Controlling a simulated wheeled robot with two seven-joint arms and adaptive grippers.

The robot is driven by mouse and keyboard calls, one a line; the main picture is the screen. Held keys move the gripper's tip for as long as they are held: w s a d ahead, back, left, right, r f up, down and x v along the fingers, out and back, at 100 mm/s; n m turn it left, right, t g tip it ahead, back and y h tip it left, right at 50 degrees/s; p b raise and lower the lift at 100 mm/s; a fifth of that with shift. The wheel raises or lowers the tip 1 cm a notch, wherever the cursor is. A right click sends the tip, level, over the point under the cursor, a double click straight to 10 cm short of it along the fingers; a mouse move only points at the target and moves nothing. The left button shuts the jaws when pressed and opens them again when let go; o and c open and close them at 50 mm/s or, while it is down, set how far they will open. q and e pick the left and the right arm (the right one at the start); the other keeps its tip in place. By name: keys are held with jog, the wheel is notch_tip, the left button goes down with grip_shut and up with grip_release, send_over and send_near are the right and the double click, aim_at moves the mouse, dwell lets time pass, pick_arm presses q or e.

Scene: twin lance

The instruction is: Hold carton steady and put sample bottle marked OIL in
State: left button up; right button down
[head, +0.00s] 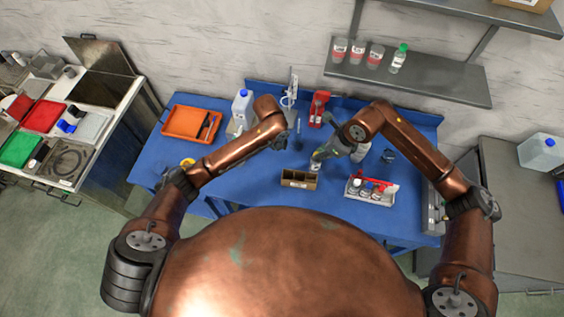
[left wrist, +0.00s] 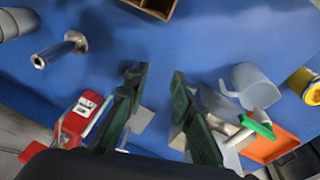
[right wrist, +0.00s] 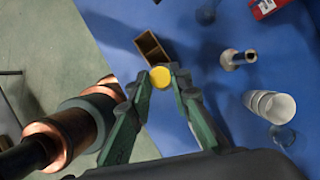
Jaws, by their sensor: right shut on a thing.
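The carton (head: 299,180) is an open brown box with a divider, standing near the front middle of the blue table. It also shows in the right wrist view (right wrist: 150,47) and at the top edge of the left wrist view (left wrist: 148,8). My right gripper (head: 321,157) is shut on a small bottle (head: 315,166) with a yellow cap (right wrist: 160,77), just behind and right of the carton in the head view. The bottle's marking cannot be read. My left gripper (left wrist: 150,85) is open and empty, apart from the carton; its fingers are hard to make out in the head view.
A white rack (head: 369,192) with bottles and red parts stands right of the carton. A metal flanged piece (left wrist: 60,48), a red item (left wrist: 75,120) and a mug (left wrist: 255,85) stand farther back. An orange tray (head: 190,123) lies at left. The table left of the carton is clear.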

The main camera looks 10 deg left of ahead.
pick_arm(q)
jog(key=s+d, duration=0.1)
jog(key=s, duration=0.1)
jog(key=s+d+f+m+g, duration=0.1)
jog(key=s, duration=0.1)
jog(key=s+f+m+y, duration=0.1)
jog(key=s, duration=0.1)
jog(key=shift+s+d+f+g, duration=0.25)
jog(key=shift+d+g, duration=0.05)
jog(key=shift+d, duration=0.1)
notch_tip(320, 180, down, 12)
jog(key=shift+r, duration=0.1)
grip_shut()
